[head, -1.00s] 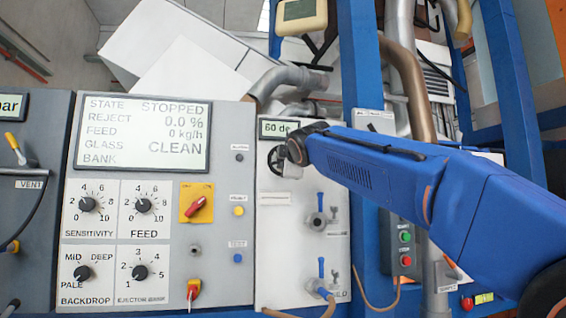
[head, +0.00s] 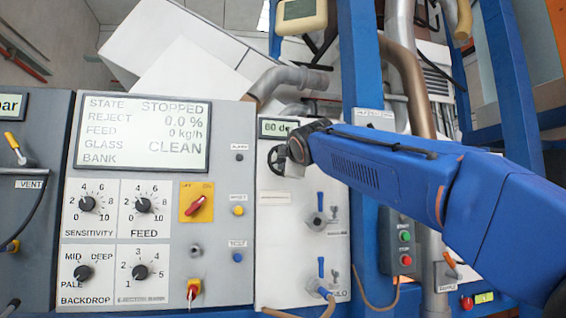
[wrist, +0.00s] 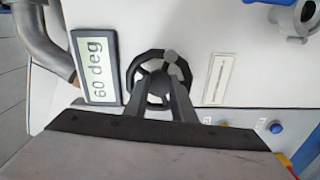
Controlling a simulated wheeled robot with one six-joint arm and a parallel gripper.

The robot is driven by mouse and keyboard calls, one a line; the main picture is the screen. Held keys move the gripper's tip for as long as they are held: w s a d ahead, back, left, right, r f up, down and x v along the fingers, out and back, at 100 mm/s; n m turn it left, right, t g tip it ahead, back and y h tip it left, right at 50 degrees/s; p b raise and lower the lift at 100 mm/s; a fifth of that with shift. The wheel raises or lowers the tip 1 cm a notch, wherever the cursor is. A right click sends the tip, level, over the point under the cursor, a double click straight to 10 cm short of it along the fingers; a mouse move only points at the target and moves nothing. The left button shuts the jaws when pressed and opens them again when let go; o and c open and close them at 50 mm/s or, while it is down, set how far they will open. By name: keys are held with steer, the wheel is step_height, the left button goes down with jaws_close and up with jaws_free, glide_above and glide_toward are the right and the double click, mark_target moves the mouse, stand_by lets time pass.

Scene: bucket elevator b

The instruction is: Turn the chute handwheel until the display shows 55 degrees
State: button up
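The chute handwheel (wrist: 133,72) is a small black wheel on the light panel, with a grey knob on its rim. In the head view the handwheel (head: 274,158) is partly hidden by my gripper (head: 294,160). The display (head: 277,128) beside it reads "60 deg", its end partly covered by my arm. The wrist view shows the display (wrist: 96,67) whole, also reading "60 deg". In the wrist view my gripper's two fingers (wrist: 163,92) reach over the wheel, slightly apart near the knob. Whether they touch or grip the knob is unclear.
A large screen (head: 143,133) reading "STOPPED" stands left, above dials and a red switch (head: 197,206). Valves with blue levers (head: 320,202) lie below the handwheel. A blue post (head: 362,60) and pipes stand behind my arm.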

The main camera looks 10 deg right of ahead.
steer(key=s, duration=1.6)
steer(key=shift+w, duration=0.1)
steer(key=s+d+f+m+g, duration=0.3)
steer(key=s+f+m, duration=0.15)
steer(key=f, duration=1.05)
steer(key=s+d+f+m+g+h, duration=0.15)
steer(key=s+f+m+g, duration=0.35)
steer(key=f, duration=1)
steer(key=s+d+f+m+g+y, duration=0.1)
steer(key=s+d+f+m, duration=0.35)
steer(key=f, duration=1.15)
steer(key=s+a+f+m+g, duration=0.2)
steer(key=s+f+g, duration=0.2)
steer(key=s+f, duration=0.9)
step_height(320, 180, down, 4)
steer(key=shift+r+m, duration=0.1)
steer(key=shift+m, duration=0.3)
